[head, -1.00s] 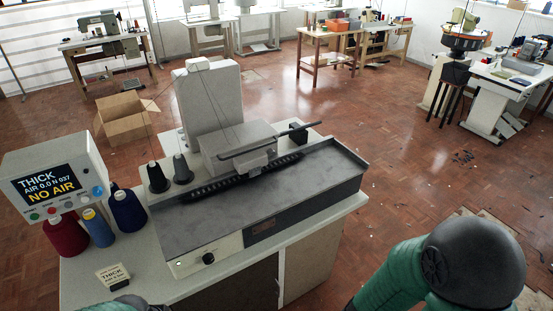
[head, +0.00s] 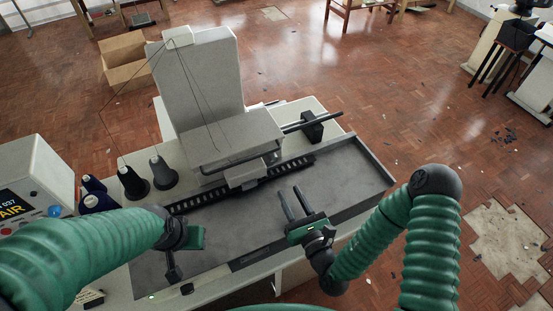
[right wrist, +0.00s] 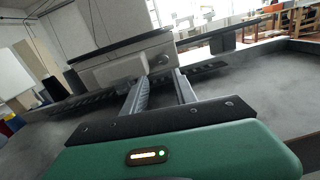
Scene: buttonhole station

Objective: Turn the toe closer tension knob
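The toe closer machine (head: 265,210) stands on a white table, with a grey bed and a pale sewing head (head: 235,140). A small black knob (head: 187,288) shows on its front face near the lower left. A small round part (right wrist: 163,60) shows on the head in the right wrist view; I cannot tell if it is the tension knob. My right gripper (head: 292,194) is over the bed, its two fingers apart and empty, pointing at the head. My left gripper (head: 173,272) is above the bed's left end, pointing down; its finger gap is hidden.
Thread cones (head: 133,182) stand left of the head. A black rod (head: 306,122) sticks out right of the head. A raised wall (head: 362,158) edges the bed's right end.

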